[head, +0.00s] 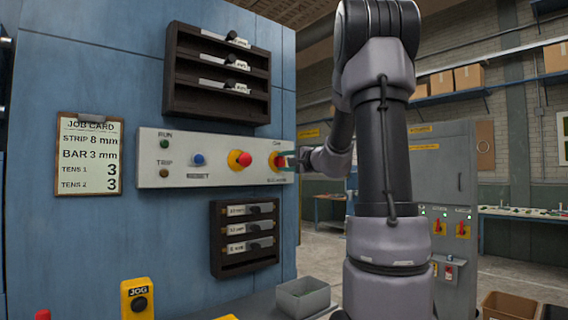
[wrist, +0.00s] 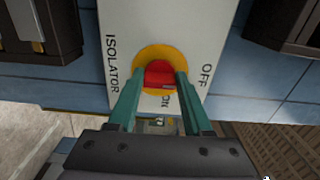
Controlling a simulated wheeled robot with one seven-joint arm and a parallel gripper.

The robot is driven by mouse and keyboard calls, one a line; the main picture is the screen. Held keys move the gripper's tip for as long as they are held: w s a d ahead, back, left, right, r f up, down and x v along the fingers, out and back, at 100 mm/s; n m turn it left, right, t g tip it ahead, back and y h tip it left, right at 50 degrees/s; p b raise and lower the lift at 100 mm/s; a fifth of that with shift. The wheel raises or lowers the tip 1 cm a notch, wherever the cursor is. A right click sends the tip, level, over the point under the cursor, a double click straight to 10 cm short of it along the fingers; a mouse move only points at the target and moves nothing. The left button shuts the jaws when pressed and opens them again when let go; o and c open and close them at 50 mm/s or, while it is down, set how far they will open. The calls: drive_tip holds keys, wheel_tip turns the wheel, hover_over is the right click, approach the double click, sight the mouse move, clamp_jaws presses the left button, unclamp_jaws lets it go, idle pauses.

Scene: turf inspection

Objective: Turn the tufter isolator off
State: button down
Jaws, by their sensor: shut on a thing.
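The tufter isolator is a red handle on a round yellow plate (head: 277,161), at the right end of the pale control panel (head: 219,170) in the head view. In the wrist view the red handle (wrist: 159,73) sits between my two green fingers. My gripper (wrist: 161,80) is shut on the handle, one finger on each side; it also shows at the panel's right end in the head view (head: 288,160). In the wrist view, OFF is printed right of the yellow plate, ISOLATOR left, and ON below, nearest my gripper. The handle's exact angle is hard to tell.
Left of the isolator are a red button on yellow (head: 240,159), a blue reset button (head: 198,159) and RUN and TRIP lamps. Dark slotted racks (head: 217,75) (head: 245,238) are above and below the panel. A grey bin (head: 303,299) stands below. A job card (head: 89,154) hangs left.

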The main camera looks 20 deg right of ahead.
drive_tip(key=shift+c, duration=1.6)
unclamp_jaws()
drive_tip(key=v, duration=1.1)
